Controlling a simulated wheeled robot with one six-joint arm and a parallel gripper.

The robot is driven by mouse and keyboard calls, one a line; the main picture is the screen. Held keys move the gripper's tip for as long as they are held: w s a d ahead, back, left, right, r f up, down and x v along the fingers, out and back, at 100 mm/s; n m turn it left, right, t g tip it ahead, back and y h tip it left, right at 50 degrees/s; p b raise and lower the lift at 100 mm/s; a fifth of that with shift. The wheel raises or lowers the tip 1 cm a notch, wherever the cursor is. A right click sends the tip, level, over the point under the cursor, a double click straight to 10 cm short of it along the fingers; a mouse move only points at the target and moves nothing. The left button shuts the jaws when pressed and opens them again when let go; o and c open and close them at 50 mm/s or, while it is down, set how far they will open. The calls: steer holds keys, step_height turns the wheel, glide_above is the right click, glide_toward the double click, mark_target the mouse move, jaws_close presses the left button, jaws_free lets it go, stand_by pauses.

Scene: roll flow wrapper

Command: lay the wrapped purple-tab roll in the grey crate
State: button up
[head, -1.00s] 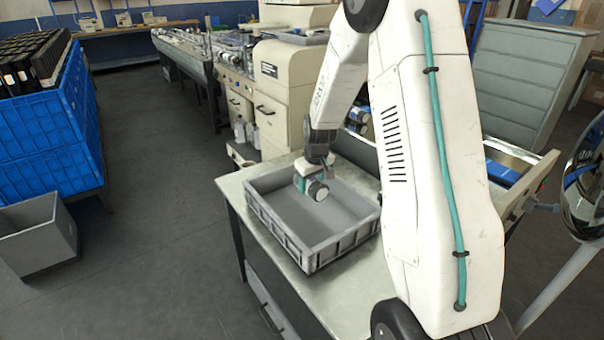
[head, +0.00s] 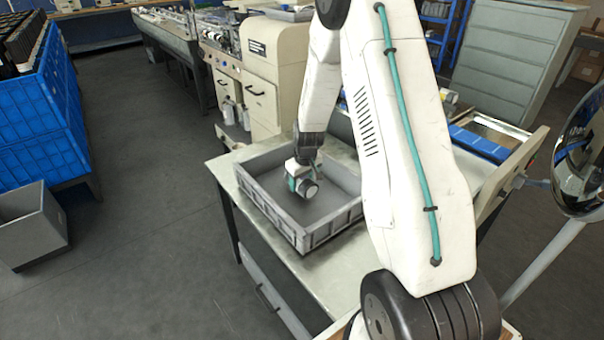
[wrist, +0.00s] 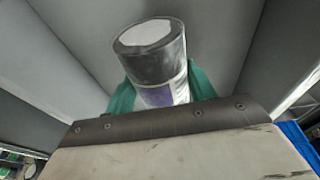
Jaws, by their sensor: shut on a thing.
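The wrapped roll (wrist: 152,55) shows in the wrist view as a clear-wrapped cylinder with a pale end, a dark band and a purple patch. It also shows in the head view (head: 308,190). My gripper (head: 300,184) is shut on the roll, with a green finger on each side of it in the wrist view. The grey crate (head: 285,231) stands on the table. The roll and my gripper are inside the crate's outline, low over its floor. I cannot tell whether the roll touches the floor. No other item shows in the crate.
The metal table (head: 335,262) has bare top in front of the crate. A cream machine (head: 270,62) stands behind it. My arm blocks the view to the crate's right. A blue crate (head: 40,130) and a grey bin (head: 30,225) stand at the left.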

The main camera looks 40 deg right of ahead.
mark_target(303, 178)
steer(key=shift+f, duration=0.35)
steer(key=shift+f, duration=0.7)
steer(key=o, duration=1.3)
steer(key=v, duration=0.7)
steer(key=shift+a+r, duration=0.1)
steer(key=shift+r, duration=0.3)
